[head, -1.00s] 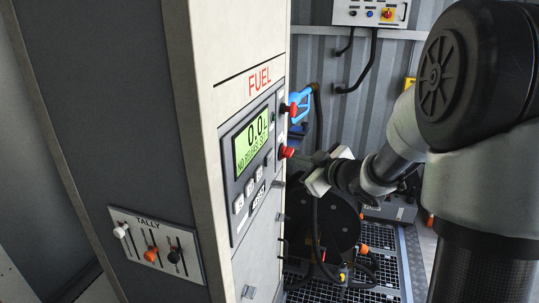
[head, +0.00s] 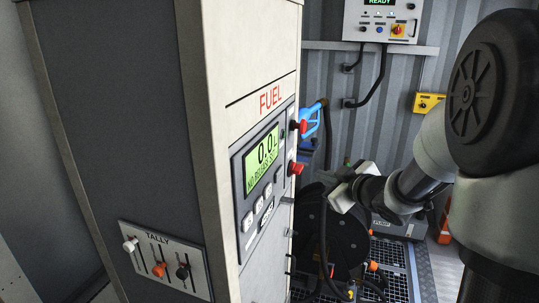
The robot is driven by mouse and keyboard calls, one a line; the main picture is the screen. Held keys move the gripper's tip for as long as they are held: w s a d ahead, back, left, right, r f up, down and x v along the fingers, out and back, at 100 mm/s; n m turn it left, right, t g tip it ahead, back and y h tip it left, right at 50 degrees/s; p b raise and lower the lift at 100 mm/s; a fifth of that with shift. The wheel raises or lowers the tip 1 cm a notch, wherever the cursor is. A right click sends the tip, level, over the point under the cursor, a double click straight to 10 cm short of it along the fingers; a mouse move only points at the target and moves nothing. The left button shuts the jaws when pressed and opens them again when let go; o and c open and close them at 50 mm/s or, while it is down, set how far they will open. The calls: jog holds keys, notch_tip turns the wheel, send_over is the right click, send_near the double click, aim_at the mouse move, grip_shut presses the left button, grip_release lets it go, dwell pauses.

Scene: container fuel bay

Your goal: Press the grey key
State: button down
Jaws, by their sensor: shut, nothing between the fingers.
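The fuel pump's control panel (head: 262,185) is on the cream cabinet, seen at a steep angle. It has a lit green display (head: 263,160) reading 0.0 and a row of small pale keys (head: 257,207) below it. A wider labelled key (head: 267,215) is under that row. I cannot tell which key is the grey one. A red button (head: 295,168) sticks out at the panel's right edge.
A tally plate (head: 163,262) with white, orange and black sliders is on the cabinet's dark side. A blue fuel nozzle (head: 309,122) hangs behind the panel. A dark hose reel (head: 335,245) stands behind my gripper. A wall box (head: 383,18) reads READY.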

jog(key=s+d+r+m+g+h, duration=0.1)
jog(key=s+d+r+m+h, duration=0.1)
jog(key=s+r+m+h, duration=0.3)
jog(key=s+d+r+m+g+h, duration=0.1)
jog(key=s+d+r+m+h, duration=0.1)
jog(key=s, duration=0.5)
jog(key=s+a+f+m+g+y, duration=0.1)
jog(key=s+a+g, duration=0.2)
jog(key=s, duration=0.7)
jog(key=s+a+f+m+g+y+p, duration=0.1)
jog(key=s+a, duration=0.3)
jog(key=s, duration=0.6)
jog(key=shift+s+a+f+m+g, duration=0.3)
jog(key=shift+f+g, duration=0.35)
jog(key=shift+g, duration=0.25)
